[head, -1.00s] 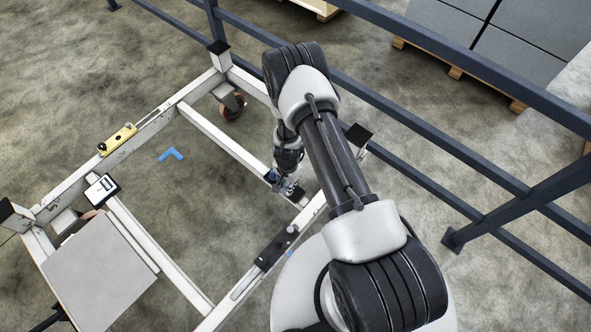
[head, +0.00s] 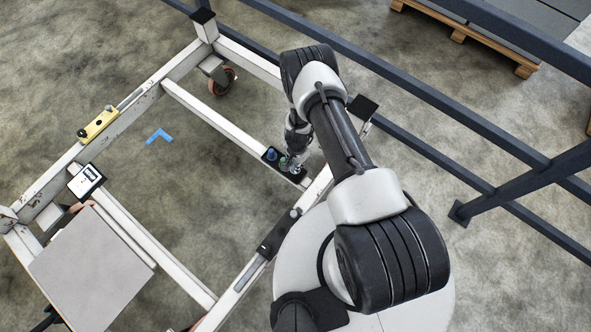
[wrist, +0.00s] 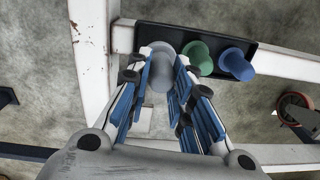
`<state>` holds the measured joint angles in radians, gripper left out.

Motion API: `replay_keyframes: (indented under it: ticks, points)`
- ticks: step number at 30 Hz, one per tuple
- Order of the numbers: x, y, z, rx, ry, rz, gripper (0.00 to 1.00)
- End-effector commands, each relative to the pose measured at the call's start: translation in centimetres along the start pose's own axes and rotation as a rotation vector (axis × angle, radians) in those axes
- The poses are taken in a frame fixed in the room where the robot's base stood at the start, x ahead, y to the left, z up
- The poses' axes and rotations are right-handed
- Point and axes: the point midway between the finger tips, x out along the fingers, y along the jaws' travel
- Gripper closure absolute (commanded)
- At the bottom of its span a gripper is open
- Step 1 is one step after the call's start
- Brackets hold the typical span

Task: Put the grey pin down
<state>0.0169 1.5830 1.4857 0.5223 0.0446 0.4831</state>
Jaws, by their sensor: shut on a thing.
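The grey pin (wrist: 161,66) is between the fingers of my gripper (wrist: 163,80) in the wrist view. The gripper is shut on it. The pin is at the left end of a black holder (wrist: 143,38), beside a green pin (wrist: 198,57) and a blue pin (wrist: 236,65). I cannot tell whether its lower end is seated or just above the holder. In the head view my gripper (head: 296,168) is over the right end of the holder, with the blue pin (head: 271,154) to its left. The grey pin is hidden there.
The holder sits on a white crossbeam (head: 215,120) of the trolley frame. A dark fitting (head: 277,238) is on the near beam. A yellow level (head: 98,123) and a white-faced device (head: 86,181) are on the left. Dark blue railing (head: 430,100) runs behind my arm.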

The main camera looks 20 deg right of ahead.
Motion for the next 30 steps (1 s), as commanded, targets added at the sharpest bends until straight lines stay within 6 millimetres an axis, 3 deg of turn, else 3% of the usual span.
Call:
replay_keyframes:
  ticks: [5,13,26,27,30]
  points:
    - [1.2,0.0,0.0,-0.001,0.001,-0.001,1.0]
    - [5.1,0.1,-0.1,-0.001,0.001,-0.001,1.0]
    - [5.5,0.1,-0.1,0.0,0.001,-0.002,1.0]
    - [5.4,0.2,0.0,0.0,0.001,-0.001,0.77]
    - [5.3,0.2,0.0,0.0,0.001,-0.001,0.7]
